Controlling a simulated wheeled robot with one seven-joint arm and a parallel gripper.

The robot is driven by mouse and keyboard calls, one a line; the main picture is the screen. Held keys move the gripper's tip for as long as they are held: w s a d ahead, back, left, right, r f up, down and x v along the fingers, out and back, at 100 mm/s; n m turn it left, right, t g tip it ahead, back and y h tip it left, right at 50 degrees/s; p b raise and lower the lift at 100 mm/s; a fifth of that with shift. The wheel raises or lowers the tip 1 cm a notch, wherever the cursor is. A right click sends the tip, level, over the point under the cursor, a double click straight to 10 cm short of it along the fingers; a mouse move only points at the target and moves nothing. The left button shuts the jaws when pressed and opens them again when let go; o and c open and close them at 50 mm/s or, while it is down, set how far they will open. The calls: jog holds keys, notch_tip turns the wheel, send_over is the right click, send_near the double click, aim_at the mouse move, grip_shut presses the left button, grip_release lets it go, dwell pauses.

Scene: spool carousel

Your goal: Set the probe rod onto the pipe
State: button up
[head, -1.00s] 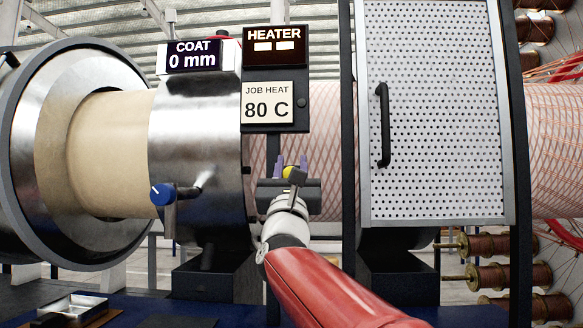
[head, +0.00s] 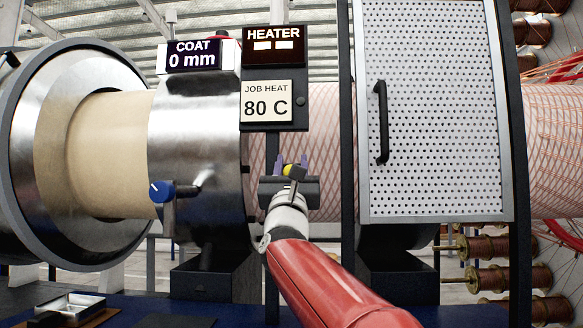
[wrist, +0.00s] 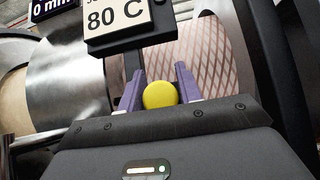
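The pipe runs left to right; its braided stretch (head: 325,130) shows behind my gripper and also fills the back of the wrist view (wrist: 208,55). My gripper (head: 291,165) is in front of that stretch, below the job heat sign. Its two purple fingers (wrist: 160,90) close on both sides of the probe rod, of which only the round yellow end (wrist: 161,95) shows clearly. The yellow end also shows small in the head view (head: 288,170). The rest of the rod is hidden, and I cannot tell whether it touches the pipe.
The heater sign (head: 273,46) and job heat sign reading 80 C (head: 266,102) hang just above my gripper. A steel coating ring (head: 195,130) with a blue knob (head: 161,191) stands left. A dark post (head: 347,150) and perforated guard door (head: 435,110) stand right.

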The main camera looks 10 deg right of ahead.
jog(key=shift+o, duration=1.3)
jog(key=b+v, duration=0.3)
jog(key=v, duration=0.5)
jog(key=shift+b, duration=0.4)
